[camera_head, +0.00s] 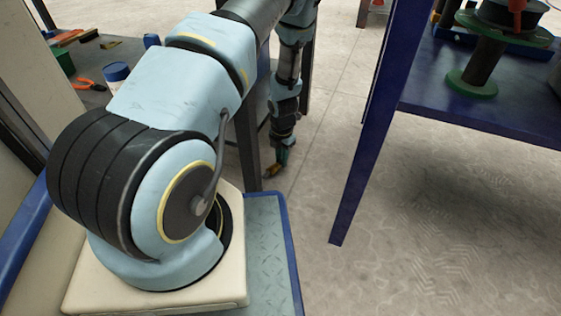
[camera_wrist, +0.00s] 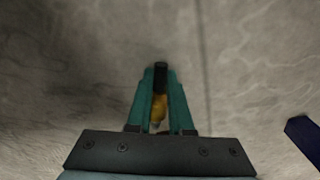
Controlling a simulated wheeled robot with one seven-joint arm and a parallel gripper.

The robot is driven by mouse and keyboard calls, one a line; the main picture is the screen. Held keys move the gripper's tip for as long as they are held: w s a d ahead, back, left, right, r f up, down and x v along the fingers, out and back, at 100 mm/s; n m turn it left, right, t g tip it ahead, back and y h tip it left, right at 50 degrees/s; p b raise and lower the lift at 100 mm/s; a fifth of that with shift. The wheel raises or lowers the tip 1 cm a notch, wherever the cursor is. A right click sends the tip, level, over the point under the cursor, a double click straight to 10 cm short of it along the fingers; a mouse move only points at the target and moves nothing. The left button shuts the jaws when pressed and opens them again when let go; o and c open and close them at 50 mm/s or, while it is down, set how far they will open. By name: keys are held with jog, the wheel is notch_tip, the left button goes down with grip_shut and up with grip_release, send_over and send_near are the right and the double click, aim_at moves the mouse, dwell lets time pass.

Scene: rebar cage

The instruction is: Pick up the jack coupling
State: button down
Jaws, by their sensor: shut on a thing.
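The jack coupling shows in the wrist view (camera_wrist: 159,108) as a small yellow, brass-like piece between the teal fingers of my gripper (camera_wrist: 160,85). A dark end sticks out at the fingertips. My gripper is shut on it, and the fingers cover its sides. In the head view my gripper (camera_head: 279,160) points down at the end of my arm, low near the concrete floor. The coupling (camera_head: 271,171) is a small yellowish spot at the fingertips there. I cannot tell whether it touches the floor.
A dark post (camera_head: 247,148) stands just left of my gripper. A blue rack (camera_head: 480,113) with a spool (camera_head: 483,60) is at right, its slanted leg (camera_head: 365,150) reaching the floor. A workbench with pliers (camera_head: 88,85) and a blue-lidded tub (camera_head: 117,73) is at left. Open floor lies between post and rack.

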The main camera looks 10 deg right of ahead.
notch_tip(320, 180, up, 28)
jog(key=p, duration=1.5)
jog(key=shift+d+r, duration=0.15)
jog(key=shift+r, duration=0.1)
